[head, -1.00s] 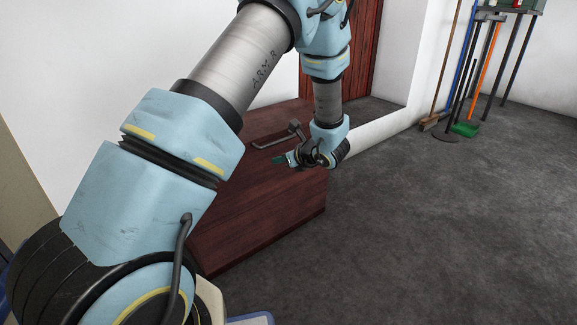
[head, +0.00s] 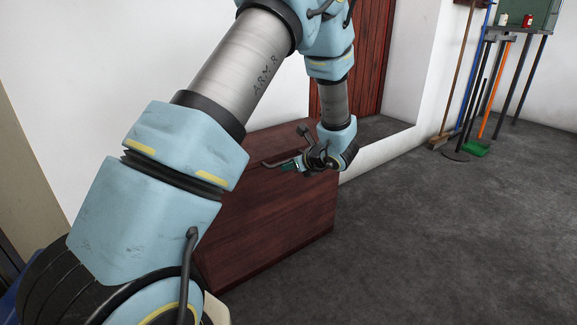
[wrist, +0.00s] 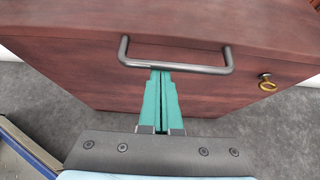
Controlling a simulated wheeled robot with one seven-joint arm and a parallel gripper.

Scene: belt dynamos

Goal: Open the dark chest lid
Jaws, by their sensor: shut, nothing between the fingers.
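The dark chest (head: 275,215) is reddish-brown wood and stands against the white wall; its lid (wrist: 60,22) appears closed. A grey bar handle (wrist: 175,66) crosses the upper front of the chest in the wrist view. My gripper (wrist: 161,75) has its green fingers together and empty, pointing at the chest front. The fingertips are at the middle of the handle bar in that view; I cannot tell whether they touch it. In the head view my gripper (head: 290,166) is close beside the handle, and my arm hides the chest's left part.
A brass key or lock (wrist: 267,84) is on the chest front, right of the handle. Grey floor (head: 430,240) to the right is clear. Brooms and a green dustpan (head: 476,148) stand at the far wall near a green cabinet (head: 527,14).

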